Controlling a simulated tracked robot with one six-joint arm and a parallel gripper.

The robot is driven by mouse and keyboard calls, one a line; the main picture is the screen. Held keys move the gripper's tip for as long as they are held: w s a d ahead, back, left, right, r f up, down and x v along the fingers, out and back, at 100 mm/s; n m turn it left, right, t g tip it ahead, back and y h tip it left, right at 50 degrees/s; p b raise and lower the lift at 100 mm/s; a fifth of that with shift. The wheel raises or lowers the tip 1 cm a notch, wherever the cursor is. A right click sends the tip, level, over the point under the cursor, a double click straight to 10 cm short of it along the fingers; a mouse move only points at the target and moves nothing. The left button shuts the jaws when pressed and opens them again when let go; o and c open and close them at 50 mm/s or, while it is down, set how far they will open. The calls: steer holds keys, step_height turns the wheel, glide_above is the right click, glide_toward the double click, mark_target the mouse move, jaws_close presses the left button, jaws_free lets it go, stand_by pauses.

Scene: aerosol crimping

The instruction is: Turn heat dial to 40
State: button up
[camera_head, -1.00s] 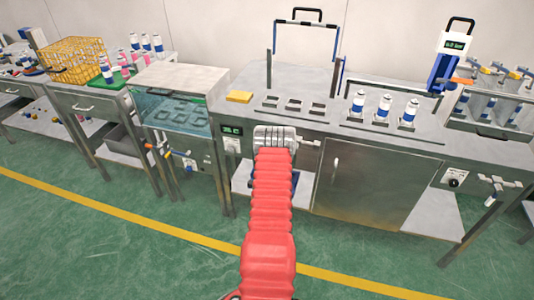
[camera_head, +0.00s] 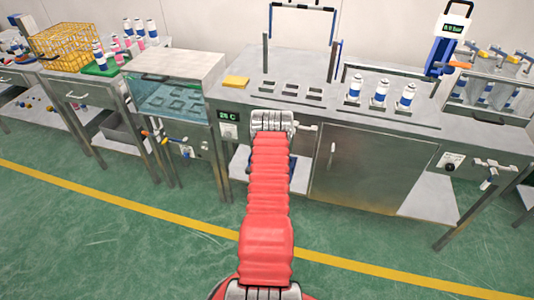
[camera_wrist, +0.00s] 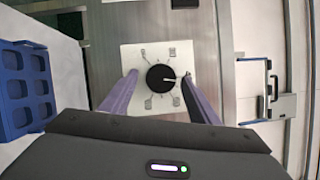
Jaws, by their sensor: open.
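The heat dial (camera_wrist: 161,78) is a round black knob with a white pointer mark, on a white plate (camera_wrist: 131,62) with small printed labels. In the wrist view its pointer faces right. My gripper (camera_wrist: 160,84) is open, with one finger on each side of the dial; I cannot tell whether they touch it. In the head view my red arm and wrist hide the dial. A green display (camera_head: 229,115) left of my wrist seems to read 26 C.
A blue rack (camera_wrist: 22,88) with square openings shows at left in the wrist view. A metal valve or latch (camera_wrist: 274,92) is at right. The bench top (camera_head: 225,98) holds white-and-blue cans (camera_head: 380,92) and a yellow pad (camera_head: 236,82).

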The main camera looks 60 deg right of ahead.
steer(key=v, duration=1.3)
